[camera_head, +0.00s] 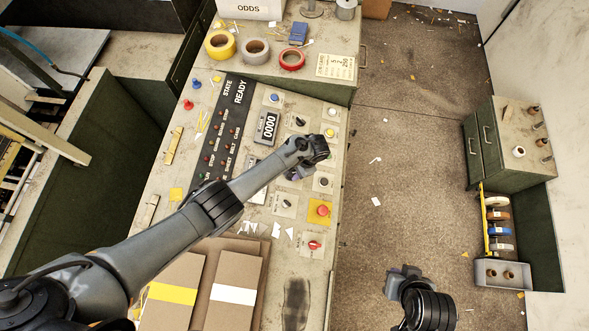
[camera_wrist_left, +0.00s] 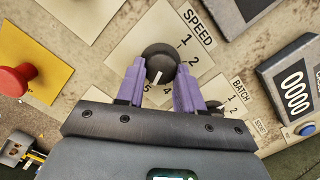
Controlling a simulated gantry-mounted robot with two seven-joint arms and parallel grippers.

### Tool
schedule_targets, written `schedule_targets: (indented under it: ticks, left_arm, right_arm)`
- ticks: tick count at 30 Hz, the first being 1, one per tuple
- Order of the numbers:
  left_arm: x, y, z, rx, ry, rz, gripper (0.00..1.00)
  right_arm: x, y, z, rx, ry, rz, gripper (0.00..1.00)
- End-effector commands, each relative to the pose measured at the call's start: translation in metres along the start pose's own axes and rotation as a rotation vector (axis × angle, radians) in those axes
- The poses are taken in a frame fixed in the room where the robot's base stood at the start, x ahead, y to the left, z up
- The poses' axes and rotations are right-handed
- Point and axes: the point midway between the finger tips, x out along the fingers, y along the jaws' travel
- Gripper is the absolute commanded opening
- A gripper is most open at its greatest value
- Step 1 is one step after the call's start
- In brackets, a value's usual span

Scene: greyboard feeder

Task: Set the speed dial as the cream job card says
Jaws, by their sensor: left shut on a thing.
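The speed dial (camera_wrist_left: 160,60) is a round dark knob with a white pointer line, on a cream plate marked SPEED in the left wrist view. The pointer points down towards the gap between 4 and 5. The 3 is hidden behind a finger. My left gripper (camera_wrist_left: 159,72) has its purple fingers shut on the knob's two sides. In the head view, my left gripper (camera_head: 293,175) is over the control panel and hides the dial. The cream job card (camera_head: 336,67) lies at the back right of the bench; its writing is too small to read surely. My right gripper (camera_head: 404,271) hangs over the floor, its fingers unclear.
A batch dial (camera_wrist_left: 215,105) is close beside the right finger. A red mushroom button (camera_wrist_left: 14,80) on yellow is to the left, and a counter (camera_wrist_left: 295,92) reads 0000. Tape rolls (camera_head: 256,51) lie at the back. Board stacks (camera_head: 233,290) lie in front.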

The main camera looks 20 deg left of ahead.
Motion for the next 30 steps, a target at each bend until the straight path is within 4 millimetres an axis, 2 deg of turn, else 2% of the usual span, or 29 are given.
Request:
schedule_targets:
  ticks: [17,18,22,23,30]
  left_arm:
    - [-0.0016,0.0,-0.0004,0.039,0.0,-0.005,0.06]
    - [-0.0016,0.0,-0.0004,0.039,0.0,-0.005,0.4]
    - [-0.0013,0.0,-0.0003,0.038,0.001,-0.005,0.6]
    - [-0.0012,0.0001,-0.0003,0.038,0.001,-0.004,0.62]
    - [-0.0006,0.0001,-0.0001,0.036,0.0,-0.004,0.62]
  right_arm:
    - [-0.0007,0.0025,0.0003,-0.01,-0.001,0.008,0.0]
    - [-0.0007,0.0025,0.0002,-0.01,-0.001,0.008,0.0]
    - [-0.0006,0.0024,0.0002,-0.009,-0.001,0.008,0.0]
    - [-0.0006,0.0024,0.0002,-0.009,-0.001,0.008,0.0]
    - [-0.0006,0.0015,0.0,-0.006,0.0,0.005,0.0]
